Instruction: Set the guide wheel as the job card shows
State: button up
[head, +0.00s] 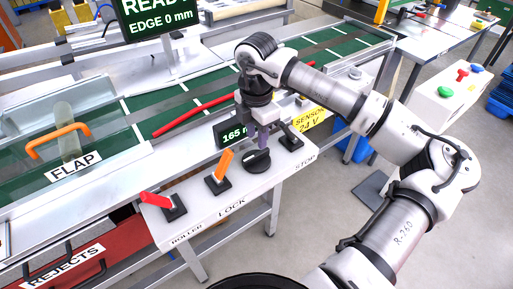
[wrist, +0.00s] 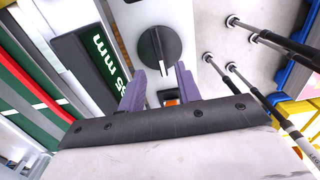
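The guide wheel is a round black knob (head: 257,160) with a raised bar on top, on the pale control shelf. It also shows in the wrist view (wrist: 172,38), with a light line on its bar. Beside it, a small display (head: 232,133) reads about 165 mm; in the wrist view (wrist: 97,62) it is partly cut off. My gripper (head: 262,143) points down just above the knob. Its two purple fingers (wrist: 160,75) are apart with nothing between them. Whether they touch the knob I cannot tell. I cannot make out a job card.
An orange lever (head: 222,165) labelled LOCK and a red lever (head: 157,200) labelled ROLLER stand left of the knob. A dark switch (head: 291,140) by STOP stands close on the right. A green conveyor (head: 185,105) and a large READY screen (head: 160,20) lie behind.

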aim_at(257, 154)
notch_tip(257, 154, down, 7)
jog(key=shift+r+p, duration=0.15)
jog(key=shift+p, duration=0.45)
grip_shut()
